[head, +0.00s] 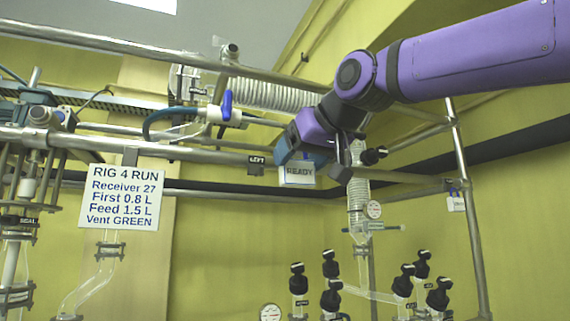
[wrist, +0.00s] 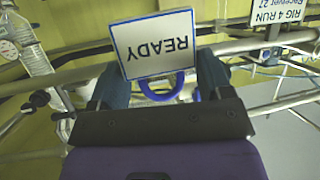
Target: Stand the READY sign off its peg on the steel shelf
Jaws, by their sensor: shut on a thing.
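The READY sign (head: 298,174) is a small white plate with a blue border, below my gripper (head: 304,157) in the head view. In the wrist view the sign (wrist: 155,45) shows upside down, with a blue loop handle (wrist: 163,96) at its edge. My gripper (wrist: 163,80) is shut on the sign, its two blue-grey fingers on either side of the loop. The fingers hide part of the grip. The sign hangs close to the steel rail (head: 215,155); I cannot tell whether a peg still bears it. I cannot make out the steel shelf in either view.
A black LEFT tag (head: 256,161) sits on the rail just left of the sign. A white RIG 4 RUN board (head: 123,198) hangs further left. Several black-capped valves (head: 331,285) and glass tubing stand below. Another white tag (head: 456,202) hangs at the right post.

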